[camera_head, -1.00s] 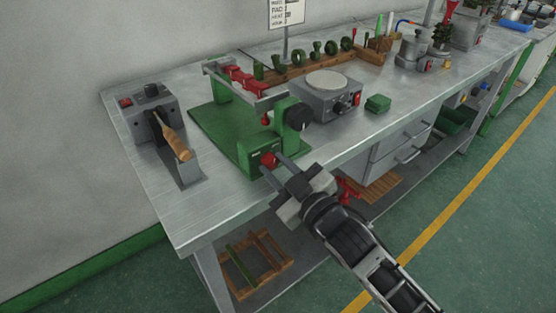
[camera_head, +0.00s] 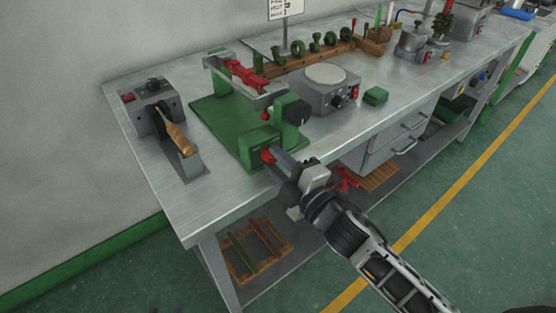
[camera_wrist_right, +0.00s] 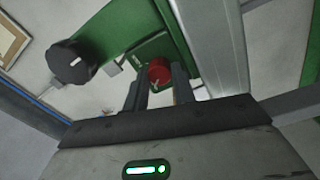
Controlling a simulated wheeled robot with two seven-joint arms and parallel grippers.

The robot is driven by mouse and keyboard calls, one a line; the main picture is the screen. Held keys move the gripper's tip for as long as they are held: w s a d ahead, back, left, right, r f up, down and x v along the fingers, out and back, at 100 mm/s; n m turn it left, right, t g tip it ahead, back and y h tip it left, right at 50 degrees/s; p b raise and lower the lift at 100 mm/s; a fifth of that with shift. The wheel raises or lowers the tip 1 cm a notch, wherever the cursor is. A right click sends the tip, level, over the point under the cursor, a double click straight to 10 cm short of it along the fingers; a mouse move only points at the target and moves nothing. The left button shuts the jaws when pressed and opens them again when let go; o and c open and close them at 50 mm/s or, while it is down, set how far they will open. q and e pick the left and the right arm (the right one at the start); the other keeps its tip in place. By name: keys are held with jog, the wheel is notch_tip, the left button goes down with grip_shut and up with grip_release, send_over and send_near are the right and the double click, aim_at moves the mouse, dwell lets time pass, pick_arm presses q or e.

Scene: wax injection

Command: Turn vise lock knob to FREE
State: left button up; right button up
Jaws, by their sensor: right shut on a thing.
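The green vise (camera_head: 221,124) sits on the metal workbench with red jaw parts (camera_head: 238,74) at its back. The red lock knob (camera_head: 268,154) is on its front block and also shows in the right wrist view (camera_wrist_right: 160,70), with a small pale mark. My right gripper (camera_head: 276,161) is shut on this red knob; in the wrist view its fingers (camera_wrist_right: 160,86) stand on either side of it. The fingers partly hide the knob, and I cannot read its setting. My left gripper is not in view.
A black knob (camera_head: 298,113) is on the vise's right side, also large in the wrist view (camera_wrist_right: 72,62). The bench's front left top is clear.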

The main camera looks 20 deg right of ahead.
jog(key=shift+n, duration=0.7)
jog(key=o, duration=1)
